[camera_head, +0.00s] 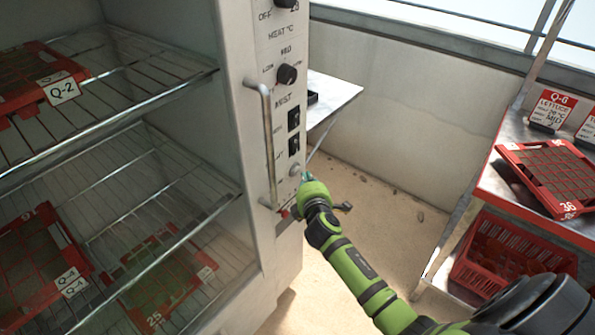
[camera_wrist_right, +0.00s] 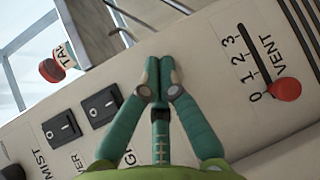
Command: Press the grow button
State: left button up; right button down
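The grow button appears to be the pale round button (camera_head: 295,170) low on the cabinet's control panel (camera_head: 281,110), below two dark rocker switches. In the head view my right gripper (camera_head: 304,177) is at the panel beside this button; I cannot tell whether it touches. In the right wrist view the fingers of this gripper (camera_wrist_right: 160,75) are together, with nothing seen between them. They point at the panel and cover the button. Part of a label starting with G shows beside the fingers. My left gripper is not in view.
A vertical door handle (camera_head: 267,145) stands out left of the switches. A red vent slider knob (camera_wrist_right: 286,90) is right of my fingers in the wrist view. The rocker switches (camera_wrist_right: 102,105) are at left. A cart (camera_head: 485,185) with red trays stands at right, with open floor between.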

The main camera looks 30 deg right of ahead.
jog(key=s, duration=0.1)
jog(key=s+d+p, duration=0.1)
jog(key=s, duration=0.1)
jog(key=s+d+p, duration=0.1)
jog(key=shift+s, duration=0.3)
dwell(0.4)
jog(key=s+a+f+m+g+y+p, duration=0.1)
jog(key=s+a+f+m+g, duration=0.1)
jog(key=s+f, duration=0.45)
jog(key=s+a+f+m+g+y, duration=0.15)
jog(key=s+f, duration=0.25)
jog(key=f, duration=0.6)
jog(key=s+a+f+m+g+y+p, duration=0.1)
jog(key=s+a+f+m+g, duration=0.15)
jog(key=s+f, duration=0.45)
jog(key=s+a+f+m+g, duration=0.2)
jog(key=s+f, duration=0.3)
jog(key=s, duration=0.4)
jog(key=s+a+f+m+g+y+p, duration=0.1)
jog(key=s+a+f+m+g, duration=0.1)
jog(key=s, duration=0.8)
jog(key=s+a+f+m+g+y, duration=0.1)
jog(key=s+a+f+m+g, duration=0.2)
jog(key=s+f, duration=0.4)
jog(key=s, duration=0.3)
jog(key=shift+s+a+f, duration=0.2)
jog(key=shift+s+f, duration=0.05)
jog(key=shift+f, duration=0.1)
